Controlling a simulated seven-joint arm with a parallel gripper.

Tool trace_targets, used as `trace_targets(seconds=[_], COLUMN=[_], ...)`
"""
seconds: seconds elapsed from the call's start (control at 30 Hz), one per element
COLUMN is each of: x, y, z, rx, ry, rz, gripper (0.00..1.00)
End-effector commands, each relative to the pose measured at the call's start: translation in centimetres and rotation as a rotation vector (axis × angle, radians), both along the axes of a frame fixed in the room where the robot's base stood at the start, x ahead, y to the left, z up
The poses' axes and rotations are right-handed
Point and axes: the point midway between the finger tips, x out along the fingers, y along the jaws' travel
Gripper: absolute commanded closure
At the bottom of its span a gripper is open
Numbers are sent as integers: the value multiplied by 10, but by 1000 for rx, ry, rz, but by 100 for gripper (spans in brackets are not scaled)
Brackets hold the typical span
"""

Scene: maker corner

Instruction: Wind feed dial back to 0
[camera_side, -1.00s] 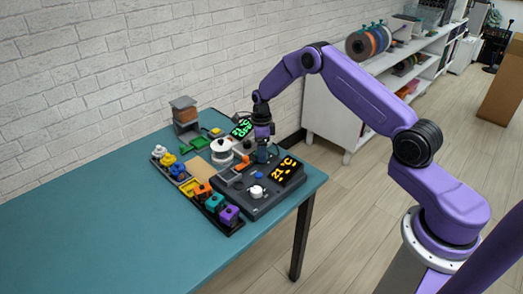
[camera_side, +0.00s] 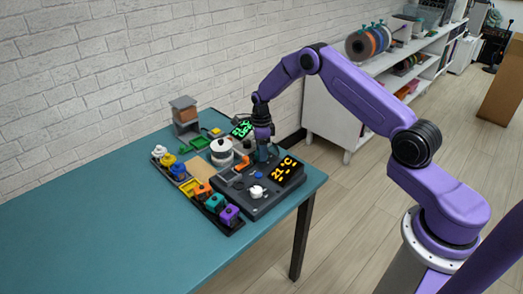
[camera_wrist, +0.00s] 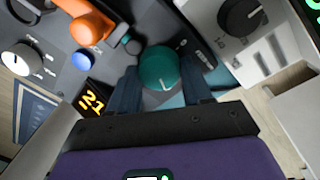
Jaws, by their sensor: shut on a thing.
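A teal round dial (camera_wrist: 158,66) with a white pointer mark sits on the dark grey panel, in the middle of the wrist view. My gripper (camera_wrist: 160,82) has one dark finger on each side of it and is shut on it. The pointer mark faces the gripper's palm side. The scale around this dial is mostly hidden by the fingers, so I cannot read its value. In the side view my gripper (camera_side: 262,152) points down at the back of the dark machine base (camera_side: 262,210), and the dial is mostly hidden.
A white knob (camera_wrist: 20,59), a blue button (camera_wrist: 83,60) and an orange part (camera_wrist: 90,28) are on the same panel. An orange-lit display (camera_side: 287,171) stands close to my gripper. A white pot (camera_side: 221,152) and a row of coloured blocks (camera_side: 214,203) are to the left.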

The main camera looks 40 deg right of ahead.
Motion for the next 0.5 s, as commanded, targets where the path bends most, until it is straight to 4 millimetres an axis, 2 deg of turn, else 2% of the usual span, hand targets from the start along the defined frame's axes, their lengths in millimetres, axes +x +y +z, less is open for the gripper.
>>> trace_targets(seconds=[0.5], x=[1], y=[2], z=[1], rx=[1], ry=[1], rz=[443], gripper=[81])
